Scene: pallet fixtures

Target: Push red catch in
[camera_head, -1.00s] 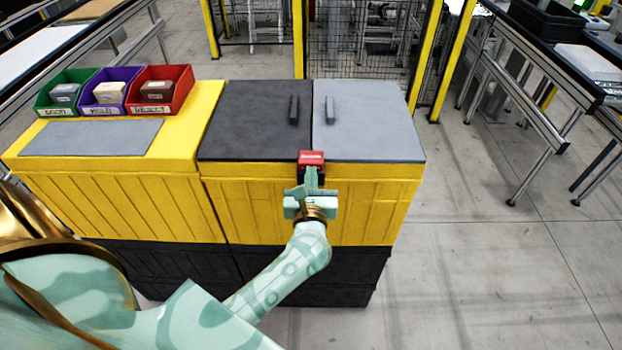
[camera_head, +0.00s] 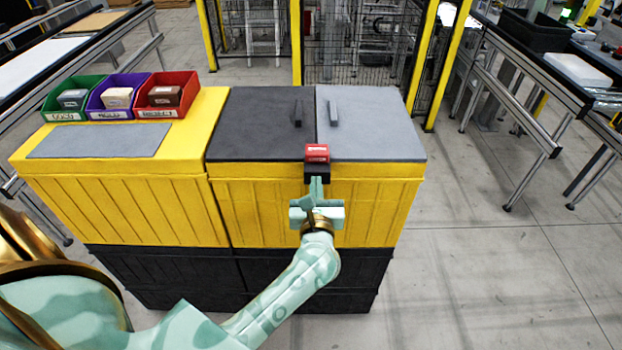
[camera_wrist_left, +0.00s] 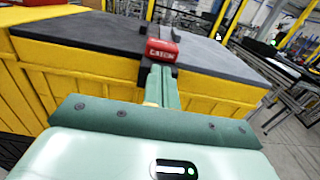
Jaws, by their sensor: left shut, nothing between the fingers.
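The red catch (camera_head: 317,153) sits on a black mount at the front top edge of the yellow box, where the dark lid (camera_head: 262,120) and the grey lid (camera_head: 368,125) meet. It also shows in the left wrist view (camera_wrist_left: 162,50), with pale lettering on it. My left gripper (camera_head: 316,184) is shut and empty, in front of the box just below the catch. In the left wrist view its fingers (camera_wrist_left: 162,80) point at the catch's lower front. I cannot tell whether the fingertips touch it. My right gripper is out of view.
Green (camera_head: 70,97), purple (camera_head: 117,97) and red (camera_head: 166,96) labelled bins stand on the yellow surface at left, each holding a block. A grey mat (camera_head: 98,140) lies before them. Both lids lie flat with dark handles.

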